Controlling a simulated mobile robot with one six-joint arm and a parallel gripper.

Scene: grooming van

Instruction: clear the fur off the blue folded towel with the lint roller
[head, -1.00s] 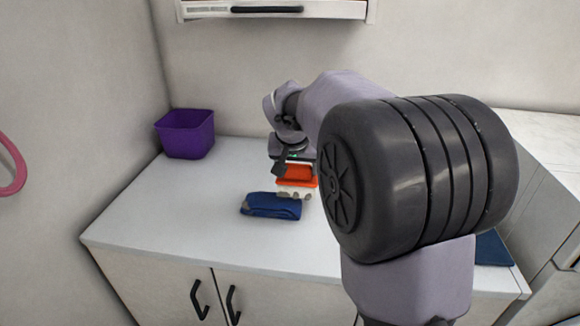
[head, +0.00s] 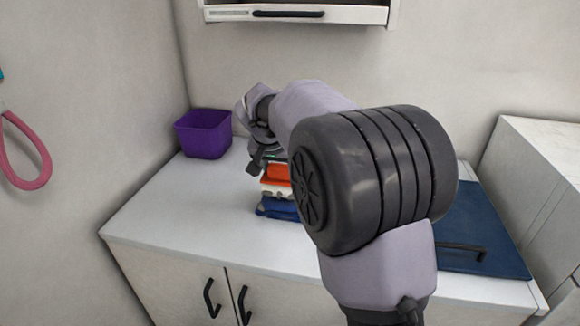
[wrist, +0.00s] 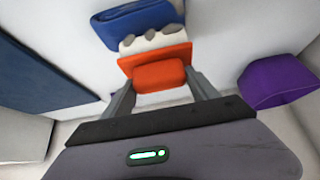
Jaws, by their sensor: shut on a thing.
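The blue folded towel (head: 272,209) lies on the white counter, its right part hidden by my arm in the head view. It also shows at the top of the wrist view (wrist: 138,22), where its visible part looks free of fur. My gripper (wrist: 160,92) is shut on the lint roller (wrist: 160,76), which has an orange body and a white head. Several grey tufts sit along the white head, beside the towel's near edge. In the head view the lint roller (head: 276,176) is over or against the towel; I cannot tell whether they touch.
A purple bin (head: 204,136) stands at the counter's back left corner. The counter's front left is clear. A wall cabinet (head: 300,14) hangs above; a pink hose loop (head: 38,170) is at left.

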